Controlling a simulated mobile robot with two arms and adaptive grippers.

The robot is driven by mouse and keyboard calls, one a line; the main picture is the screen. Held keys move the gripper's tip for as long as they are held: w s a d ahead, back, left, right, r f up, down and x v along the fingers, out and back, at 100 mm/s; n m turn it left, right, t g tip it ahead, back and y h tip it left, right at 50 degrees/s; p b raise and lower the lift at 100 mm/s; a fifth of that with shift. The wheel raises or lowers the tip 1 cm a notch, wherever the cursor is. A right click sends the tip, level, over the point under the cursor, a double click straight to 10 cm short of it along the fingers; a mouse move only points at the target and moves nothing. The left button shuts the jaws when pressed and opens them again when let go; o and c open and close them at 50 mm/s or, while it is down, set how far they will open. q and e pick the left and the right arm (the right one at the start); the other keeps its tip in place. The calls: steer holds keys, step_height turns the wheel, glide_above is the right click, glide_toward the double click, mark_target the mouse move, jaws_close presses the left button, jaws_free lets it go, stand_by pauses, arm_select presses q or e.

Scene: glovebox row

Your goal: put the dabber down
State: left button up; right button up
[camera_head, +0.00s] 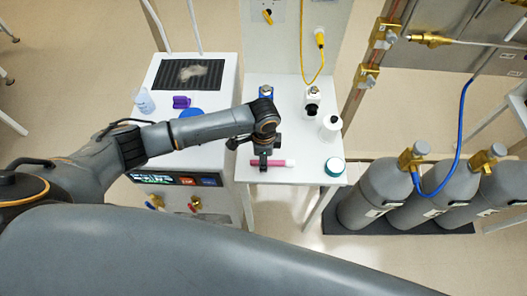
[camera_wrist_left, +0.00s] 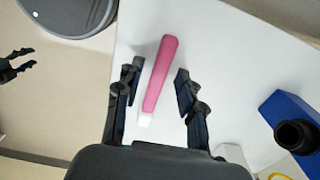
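The dabber is a pink stick with a white end, and it lies on the small white table (camera_head: 300,178) in the head view. Its pink body (camera_head: 285,162) shows beside my left gripper (camera_head: 262,163), which points down over it. In the left wrist view the dabber (camera_wrist_left: 160,75) lies between the two fingers of my left gripper (camera_wrist_left: 156,80), with a gap on both sides. The left gripper is open. A small dark gripper at the left edge of the left wrist view looks like my right gripper (camera_wrist_left: 30,58), its fingers apart and empty.
A teal-lidded jar (camera_head: 334,167), a white bottle (camera_head: 330,127) and a black-and-white bottle (camera_head: 312,97) stand on the table. A blue block with a black top (camera_wrist_left: 290,120) is right of the dabber. Gas cylinders (camera_head: 372,194) stand right of the table.

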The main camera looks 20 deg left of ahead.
arm_select(q)
steer(key=r+b, duration=0.2)
steer(key=r, duration=0.2)
steer(key=shift+w+a+r+b, duration=0.15)
steer(key=shift+w+b, duration=0.1)
steer(key=shift+b, duration=0.15)
step_height(320, 180, up, 9)
steer(key=shift+s, duration=0.1)
